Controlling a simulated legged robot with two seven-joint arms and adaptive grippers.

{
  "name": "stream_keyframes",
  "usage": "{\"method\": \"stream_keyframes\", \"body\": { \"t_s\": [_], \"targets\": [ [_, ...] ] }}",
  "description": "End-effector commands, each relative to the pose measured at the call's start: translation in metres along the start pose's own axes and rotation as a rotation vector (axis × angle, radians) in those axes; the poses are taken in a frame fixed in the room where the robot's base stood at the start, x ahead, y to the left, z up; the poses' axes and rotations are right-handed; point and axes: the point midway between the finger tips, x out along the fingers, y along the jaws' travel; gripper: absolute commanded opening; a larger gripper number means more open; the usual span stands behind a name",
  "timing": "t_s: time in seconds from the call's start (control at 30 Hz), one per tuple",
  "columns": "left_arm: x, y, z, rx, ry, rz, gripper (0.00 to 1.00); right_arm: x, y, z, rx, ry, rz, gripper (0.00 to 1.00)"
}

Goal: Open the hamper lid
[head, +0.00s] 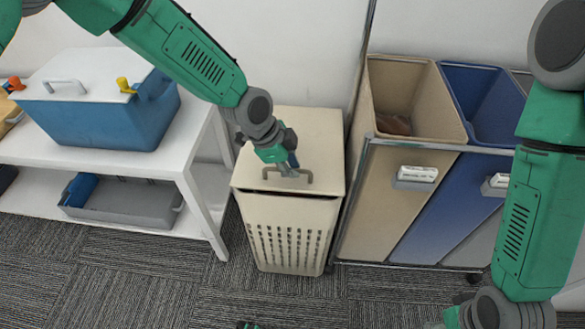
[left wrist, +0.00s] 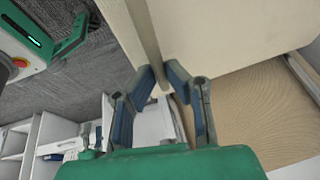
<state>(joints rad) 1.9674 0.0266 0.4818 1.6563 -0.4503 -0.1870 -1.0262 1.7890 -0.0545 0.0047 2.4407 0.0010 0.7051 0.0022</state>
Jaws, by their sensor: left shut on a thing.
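The beige hamper (head: 288,225) stands on the carpet against the wall, with slots in its front. Its lid (head: 312,135) lies on top, with a dark gap under its front edge. A grey bar handle (head: 263,172) is near the lid's front. My left gripper (head: 291,172) comes from above and is shut on the handle, hiding part of it. In the left wrist view, the left fingers (left wrist: 160,80) close in around the handle, beside a pale panel of the hamper.
A white shelf unit (head: 205,205) stands left of the hamper, with a blue cooler (head: 95,118) on top and a grey tray (head: 120,205) below. A sorting cart with a beige bin (head: 390,200) and a blue bin (head: 440,205) stands close on the right. Carpet (head: 190,285) in front is clear.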

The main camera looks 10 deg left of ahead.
Motion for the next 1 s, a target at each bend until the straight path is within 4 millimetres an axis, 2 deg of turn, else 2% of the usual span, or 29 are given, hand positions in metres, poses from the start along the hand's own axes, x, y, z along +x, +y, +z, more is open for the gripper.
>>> {"method": "stream_keyframes", "body": {
  "t_s": [0.03,0.2,0.5,0.7,1.0],
  "targets": [
    [-0.013,-0.008,-0.005,-0.014,0.004,0.016,0.00,-0.011,0.000,-0.001,0.000,0.000,0.000,0.40],
    [-0.044,-0.025,-0.018,-0.057,0.004,0.120,0.00,-0.034,0.000,-0.002,0.000,0.000,0.000,0.40],
    [-0.093,-0.067,-0.038,-0.070,0.001,0.160,0.00,-0.055,0.000,-0.003,0.000,0.000,0.000,0.40],
    [-0.113,-0.093,-0.046,-0.070,0.001,0.159,0.00,-0.061,0.001,-0.003,0.000,0.000,0.000,0.40],
    [-0.123,-0.112,-0.050,-0.070,-0.001,0.158,0.00,-0.064,0.001,-0.003,0.000,0.000,0.000,0.40]
  ]
}}
